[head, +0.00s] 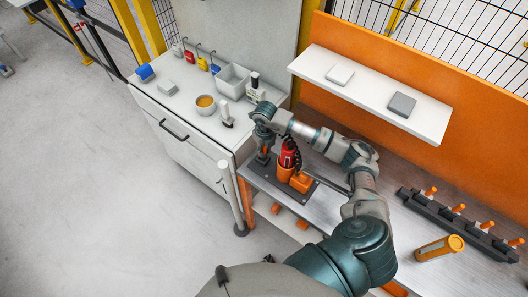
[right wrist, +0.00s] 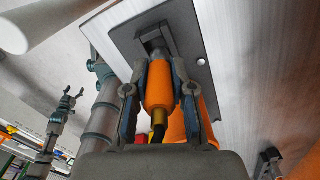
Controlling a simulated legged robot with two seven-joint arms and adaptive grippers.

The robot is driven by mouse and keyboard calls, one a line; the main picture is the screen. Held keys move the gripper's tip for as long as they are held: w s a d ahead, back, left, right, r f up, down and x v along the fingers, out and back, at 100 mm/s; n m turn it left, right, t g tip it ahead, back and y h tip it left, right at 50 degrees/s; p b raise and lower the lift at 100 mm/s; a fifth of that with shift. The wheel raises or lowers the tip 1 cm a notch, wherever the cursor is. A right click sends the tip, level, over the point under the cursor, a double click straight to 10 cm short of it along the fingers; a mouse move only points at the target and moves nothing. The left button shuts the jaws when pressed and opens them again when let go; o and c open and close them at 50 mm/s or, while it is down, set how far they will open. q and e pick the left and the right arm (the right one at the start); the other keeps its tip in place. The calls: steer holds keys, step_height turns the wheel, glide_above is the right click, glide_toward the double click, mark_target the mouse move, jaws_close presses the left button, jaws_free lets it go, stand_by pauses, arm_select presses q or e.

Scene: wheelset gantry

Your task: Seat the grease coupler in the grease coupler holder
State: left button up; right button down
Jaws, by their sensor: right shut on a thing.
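The grease coupler (right wrist: 159,88) is an orange cylinder with a yellow-brown lower end in the right wrist view. My right gripper (right wrist: 160,72) is shut on it, one finger on each side. Its far end meets a dark block, which looks like the grease coupler holder (right wrist: 153,42), on a dark plate. I cannot tell how deep it sits. In the head view my right gripper (head: 263,150) points down at the plate's left end, and the arm hides much of the coupler. My left gripper (right wrist: 70,98) shows small in the right wrist view, fingers apart and empty.
A red tool (head: 288,154) stands in an orange cup (head: 299,182) close right of my gripper. A white cabinet (head: 190,120) with bowl and bins is at left. A white shelf (head: 372,90) overhangs the bench. A dark rack (head: 458,225) and orange cylinder (head: 440,248) lie right.

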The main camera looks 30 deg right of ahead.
mark_target(264, 157)
steer(key=shift+s+a+f+p, duration=0.15)
steer(key=shift+f+p, duration=0.15)
steer(key=shift+f, duration=0.4)
steer(key=shift+a+f+p, duration=0.15)
steer(key=shift+f+p, duration=0.1)
steer(key=shift+f, duration=0.85)
steer(key=c, duration=1.2)
jaws_free()
steer(key=shift+f, duration=0.15)
steer(key=shift+o, duration=1.1)
steer(key=shift+d, duration=0.1)
steer(key=shift+d+r, duration=0.2)
steer(key=shift+w+a+r, duration=0.1)
steer(key=shift+w+r, duration=0.05)
steer(key=shift+w, duration=0.05)
step_height(264, 157, up, 12)
steer(key=shift+f+b, duration=0.1)
steer(key=shift+b, duration=1.05)
